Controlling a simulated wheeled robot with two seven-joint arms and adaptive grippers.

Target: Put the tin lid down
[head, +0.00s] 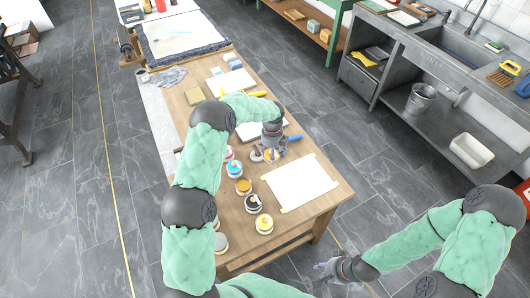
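Open ink tins stand in a row on the wooden table: a pink one (230,153), a blue one (234,170), an orange one (243,187), a black one (253,203) and a yellow one (264,225). A grey round piece (220,243), possibly a tin lid, lies at the table's left edge, partly behind my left arm. My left gripper (264,155) points down over the table, right of the pink and blue tins; whether it holds a lid is too small to tell. My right gripper (321,270) is open and empty beyond the table's front right corner, over the floor.
A white sheet (299,183) lies on the table right of the tins. A blue-handled tool (291,140) lies behind it. A metal sink bench (440,70) stands to the right, with open floor between.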

